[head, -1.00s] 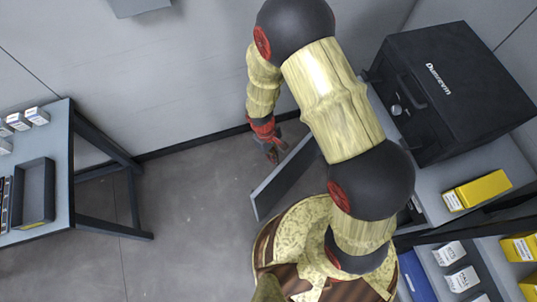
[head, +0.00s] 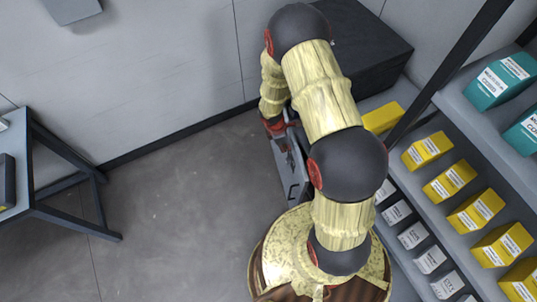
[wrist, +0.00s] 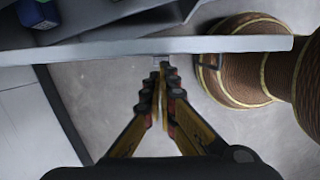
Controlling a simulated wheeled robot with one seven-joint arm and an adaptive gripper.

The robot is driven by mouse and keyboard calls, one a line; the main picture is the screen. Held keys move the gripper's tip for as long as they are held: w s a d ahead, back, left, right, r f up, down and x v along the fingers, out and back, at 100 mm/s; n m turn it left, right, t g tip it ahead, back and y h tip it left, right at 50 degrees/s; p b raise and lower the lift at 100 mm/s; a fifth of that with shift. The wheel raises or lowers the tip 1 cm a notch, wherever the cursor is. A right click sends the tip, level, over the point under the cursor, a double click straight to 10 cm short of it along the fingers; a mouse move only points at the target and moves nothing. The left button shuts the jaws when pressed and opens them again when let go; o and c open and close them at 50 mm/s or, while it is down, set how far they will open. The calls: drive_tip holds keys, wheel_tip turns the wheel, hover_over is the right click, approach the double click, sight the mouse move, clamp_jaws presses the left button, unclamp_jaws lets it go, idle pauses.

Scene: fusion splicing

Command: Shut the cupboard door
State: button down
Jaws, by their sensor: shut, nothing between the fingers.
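The cupboard door (head: 290,178) is a grey panel with a dark handle, low beside my arm in the head view. It still stands out at an angle from the cupboard, whose front is mostly hidden behind my arm. In the wrist view the door (wrist: 110,50) shows edge-on as a pale bar across the top. My gripper (wrist: 162,66) is shut and empty, with its fingertips at the door's near side. I cannot tell if they touch it. In the head view my gripper (head: 284,130) is partly hidden at the door's far end.
A black box (head: 370,45) stands above the cupboard. Shelves on the right hold yellow boxes (head: 450,181), white boxes (head: 413,236) and teal boxes (head: 503,80). A table (head: 70,218) stands at left. Grey floor (head: 185,200) between is clear.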

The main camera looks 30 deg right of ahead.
drive_tip(key=s+d+n, duration=0.1)
drive_tip(key=d, duration=0.5)
drive_tip(key=shift+s+n, duration=0.25)
drive_tip(key=shift+n, duration=0.05)
drive_tip(key=a+r+p, duration=0.4)
drive_tip(key=a+r, duration=0.2)
drive_tip(key=r, duration=0.3)
drive_tip(key=shift+a+r, duration=0.15)
drive_tip(key=shift+r, duration=0.2)
drive_tip(key=shift+s, duration=0.1)
